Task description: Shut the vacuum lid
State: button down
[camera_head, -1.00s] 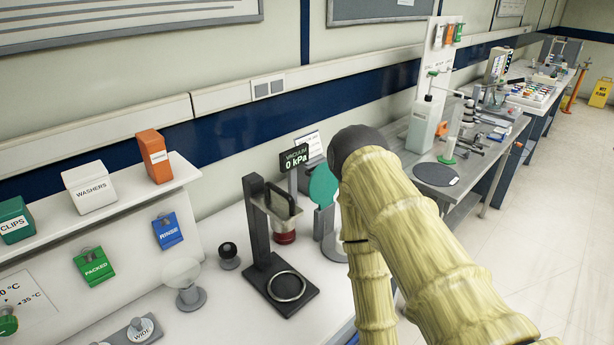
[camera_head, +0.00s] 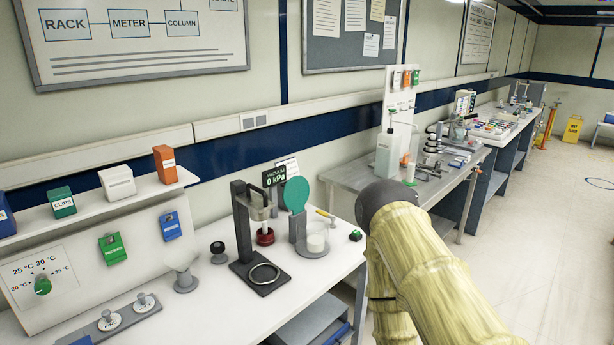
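The vacuum lid is a round teal disc (camera_head: 296,194) that stands open and upright at its grey post (camera_head: 298,228). Beside it is a clear round vacuum chamber (camera_head: 313,249) with a white cylinder (camera_head: 316,238) inside. The vacuum display (camera_head: 275,178) behind reads 0 kPa. My arm, in a yellow sleeve with a dark joint, fills the lower right of the view, to the right of the chamber. My gripper is out of view, so its state and any load are hidden.
Left of the lid are a dark stand with a ring (camera_head: 262,274), a red-based piece (camera_head: 265,237) and a black knob (camera_head: 218,252). A small green-topped black item (camera_head: 355,235) and a yellow-handled tool (camera_head: 325,214) lie right. The bench front right of the stand is clear.

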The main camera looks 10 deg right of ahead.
aim_at(297, 191)
jog(key=z, duration=1)
jog(key=i, duration=0.9)
jog(key=u, duration=1.45)
